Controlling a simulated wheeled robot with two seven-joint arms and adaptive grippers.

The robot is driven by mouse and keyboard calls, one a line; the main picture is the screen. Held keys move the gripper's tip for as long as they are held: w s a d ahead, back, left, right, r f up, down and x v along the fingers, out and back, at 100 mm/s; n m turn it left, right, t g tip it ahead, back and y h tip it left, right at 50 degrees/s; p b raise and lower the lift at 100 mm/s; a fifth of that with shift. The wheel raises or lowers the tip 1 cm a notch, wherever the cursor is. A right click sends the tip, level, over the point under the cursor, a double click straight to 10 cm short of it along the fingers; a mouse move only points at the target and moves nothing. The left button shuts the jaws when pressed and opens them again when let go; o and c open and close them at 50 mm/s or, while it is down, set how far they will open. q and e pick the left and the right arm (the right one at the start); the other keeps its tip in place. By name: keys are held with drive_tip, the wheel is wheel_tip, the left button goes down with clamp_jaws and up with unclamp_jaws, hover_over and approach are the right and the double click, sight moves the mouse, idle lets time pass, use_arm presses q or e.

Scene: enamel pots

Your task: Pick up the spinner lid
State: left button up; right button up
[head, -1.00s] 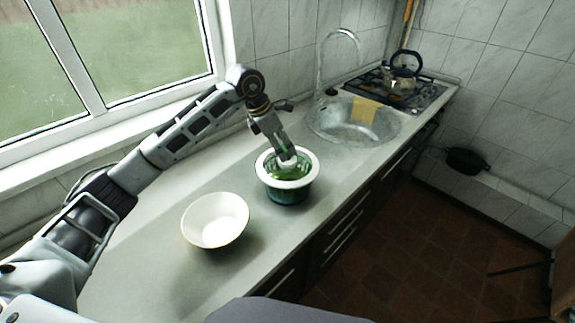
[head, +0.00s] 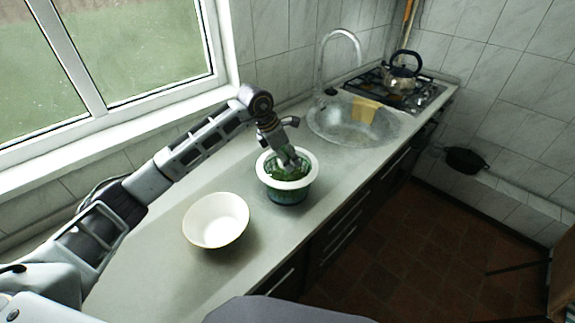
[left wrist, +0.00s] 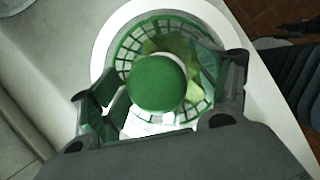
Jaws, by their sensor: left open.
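The salad spinner (head: 288,192) stands on the counter, a green bowl with a wide white rim. Its lid (head: 304,182) appears to be the white ring at the top, with green basket slots and lettuce showing inside the ring. In the left wrist view, a round green knob (left wrist: 158,84) rises at the middle of the lid (left wrist: 108,32). My left gripper (head: 290,164) is over the spinner's middle, pointing down. In the left wrist view, its open fingers (left wrist: 165,98) are on either side of the knob, with gaps visible. My right gripper is not in view.
A white bowl (head: 216,220) stands on the counter (head: 165,275) in front and left of the spinner. Behind are the sink (head: 350,125), a yellow cloth (head: 366,108) on it, and a kettle (head: 402,72) on the stove. The window wall runs along the left.

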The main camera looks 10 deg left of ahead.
use_arm(q)
drive_tip(key=shift+d+f, duration=0.1)
drive_tip(key=shift+f, duration=0.2)
drive_tip(key=c, duration=1.2)
